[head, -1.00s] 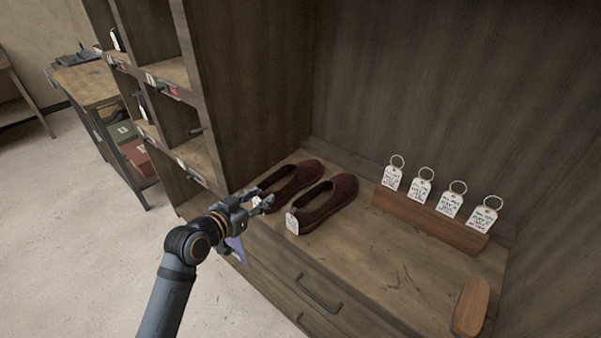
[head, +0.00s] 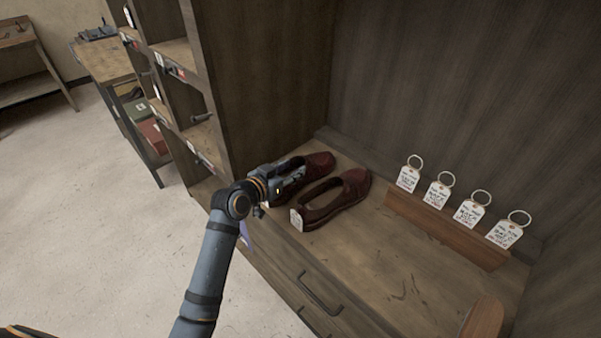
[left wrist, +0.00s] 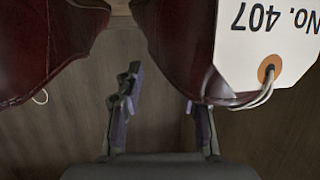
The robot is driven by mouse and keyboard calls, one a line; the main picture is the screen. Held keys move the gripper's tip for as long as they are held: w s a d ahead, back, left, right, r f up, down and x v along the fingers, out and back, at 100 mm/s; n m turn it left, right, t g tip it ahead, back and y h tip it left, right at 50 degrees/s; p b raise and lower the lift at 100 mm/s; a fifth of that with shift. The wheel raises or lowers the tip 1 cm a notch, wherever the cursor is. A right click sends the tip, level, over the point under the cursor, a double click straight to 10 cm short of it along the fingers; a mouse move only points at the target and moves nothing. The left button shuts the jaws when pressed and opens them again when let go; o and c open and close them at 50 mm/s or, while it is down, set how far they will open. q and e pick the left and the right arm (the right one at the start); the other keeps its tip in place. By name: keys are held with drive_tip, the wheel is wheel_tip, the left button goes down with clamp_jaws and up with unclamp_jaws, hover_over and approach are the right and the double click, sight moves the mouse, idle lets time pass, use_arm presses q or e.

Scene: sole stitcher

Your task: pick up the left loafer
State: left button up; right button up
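Two dark red loafers stand side by side on the wooden shelf. The left loafer (head: 318,161) shows mainly its toe, because my left gripper (head: 292,175) covers its heel end. The right loafer (head: 347,196) stands just beside it with a white tag at its heel. In the left wrist view my left gripper (left wrist: 160,92) has its two fingers apart. A loafer (left wrist: 175,45) with a tag (left wrist: 268,35) reading "No. 407", upside down, reaches the fingertips; I cannot tell whether they touch it. Another loafer (left wrist: 40,50) is at the upper left. My right gripper is out of view.
A wooden block (head: 445,232) with several tagged key rings stands to the right of the loafers. A brown wooden piece (head: 484,320) lies at the front right. A cubby wall (head: 265,90) rises behind on the left. Drawers with a handle (head: 320,295) are below the shelf.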

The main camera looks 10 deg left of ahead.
sight(305, 164)
use_arm(q)
drive_tip(key=x, duration=0.5)
drive_tip(key=shift+s+d+f, duration=0.15)
drive_tip(key=shift+d, duration=0.15)
clamp_jaws()
